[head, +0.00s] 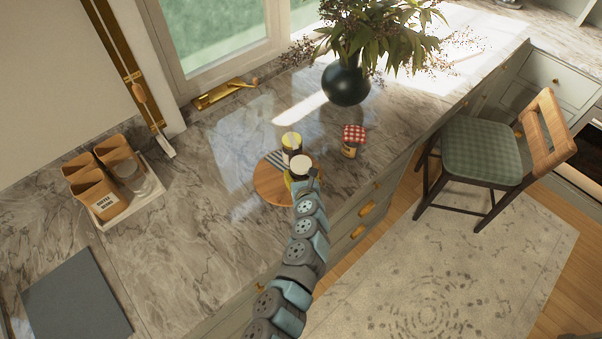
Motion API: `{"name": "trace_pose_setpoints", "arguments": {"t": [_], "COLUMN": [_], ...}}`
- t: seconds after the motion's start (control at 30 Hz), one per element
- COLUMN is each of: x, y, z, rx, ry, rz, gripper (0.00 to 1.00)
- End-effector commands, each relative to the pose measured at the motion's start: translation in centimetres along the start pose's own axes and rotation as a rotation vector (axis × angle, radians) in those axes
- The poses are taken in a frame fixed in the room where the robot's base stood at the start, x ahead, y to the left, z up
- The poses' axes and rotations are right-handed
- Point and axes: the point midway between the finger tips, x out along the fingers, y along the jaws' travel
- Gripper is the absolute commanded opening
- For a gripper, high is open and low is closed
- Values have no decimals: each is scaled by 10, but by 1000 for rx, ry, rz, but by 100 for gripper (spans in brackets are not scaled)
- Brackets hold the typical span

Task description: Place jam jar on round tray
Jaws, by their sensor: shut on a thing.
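The round wooden tray (266,185), with a striped patch on its far side, lies on the marble counter. My gripper (300,179) is at the tray's right side, shut on a jar with a pale lid (300,164). My fingers and wrist hide much of it. I cannot tell whether its base touches the tray. Another jar with a pale yellow lid and dark body (291,146) stands behind it, at the tray's far side. A jar with a red-and-white checked lid (352,139), looking like a jam jar, stands upright on the counter, right of the tray and apart from it.
A dark vase (346,83) with leafy stems stands behind the jars. A white tray (138,205) with brown containers and a clear glass is at the left. A grey board (76,296) lies front left. The counter between is clear. A chair (483,150) stands right of the counter.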

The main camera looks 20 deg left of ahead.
Motion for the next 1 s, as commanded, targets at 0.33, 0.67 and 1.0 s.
{"name": "trace_pose_setpoints", "arguments": {"t": [0.33,0.67,1.0], "x": [2,4,4], "y": [0,0,0], "z": [-4,-9,-10], "rx": [1,1,0], "ry": [-2,-2,0], "rz": [0,0,0], "gripper": [33,33,100]}}
